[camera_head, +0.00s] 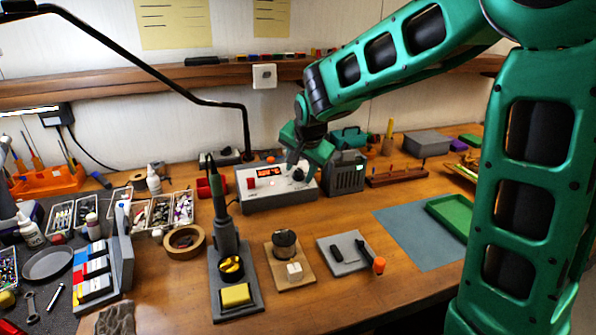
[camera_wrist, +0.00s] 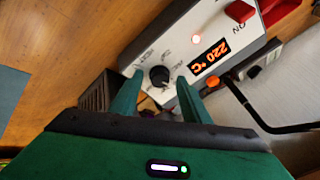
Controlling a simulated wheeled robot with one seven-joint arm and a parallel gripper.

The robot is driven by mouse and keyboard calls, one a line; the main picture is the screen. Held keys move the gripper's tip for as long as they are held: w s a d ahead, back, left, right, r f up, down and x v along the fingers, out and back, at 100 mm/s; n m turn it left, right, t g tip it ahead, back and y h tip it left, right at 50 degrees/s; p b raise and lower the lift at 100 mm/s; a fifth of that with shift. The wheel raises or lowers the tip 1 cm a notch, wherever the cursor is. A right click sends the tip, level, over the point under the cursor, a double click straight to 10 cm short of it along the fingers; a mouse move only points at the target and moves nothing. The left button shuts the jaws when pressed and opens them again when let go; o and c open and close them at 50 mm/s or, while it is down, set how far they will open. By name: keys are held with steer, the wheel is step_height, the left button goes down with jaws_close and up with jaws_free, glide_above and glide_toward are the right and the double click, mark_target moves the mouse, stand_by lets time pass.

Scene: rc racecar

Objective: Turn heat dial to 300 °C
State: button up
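The soldering station (camera_head: 277,188) is a grey and white box standing at the back middle of the bench. In the wrist view its front panel (camera_wrist: 187,35) shows an orange display (camera_wrist: 210,56) reading 220 °C, tilted in the picture. The black heat dial (camera_wrist: 159,76) sits beside the display; in the head view the dial (camera_head: 298,174) is small, close to my gripper. My gripper (camera_wrist: 159,95) is open, with one green finger on each side of the dial. The fingers look apart from the dial; exact depth is hard to tell.
A red switch (camera_wrist: 240,11) marked ON and a lit lamp (camera_wrist: 196,38) are on the panel. A dark grey box (camera_head: 345,172) stands close on the station's right. The soldering iron in its stand (camera_head: 228,245) is in front. A black lamp arm (camera_head: 150,65) arches over the left.

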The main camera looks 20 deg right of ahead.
steer(key=v, duration=1)
steer(key=shift+r, duration=0.3)
steer(key=shift+s, duration=0.15)
steer(key=s+d+f+n+g+h, duration=0.1)
steer(key=s+d+f+n+g, duration=0.3)
steer(key=s+d, duration=1.05)
steer(key=s+d+f+g+y, duration=0.1)
steer(key=s+f, duration=0.2)
steer(key=s, duration=0.6)
steer(key=s+d+f+g, duration=0.1)
steer(key=s+f, duration=0.3)
steer(key=s, duration=0.6)
steer(key=shift+d+f+y, duration=0.35)
steer(key=shift+d+y, duration=0.05)
steer(key=shift+d, duration=0.05)
steer(key=shift+s, duration=0.1)
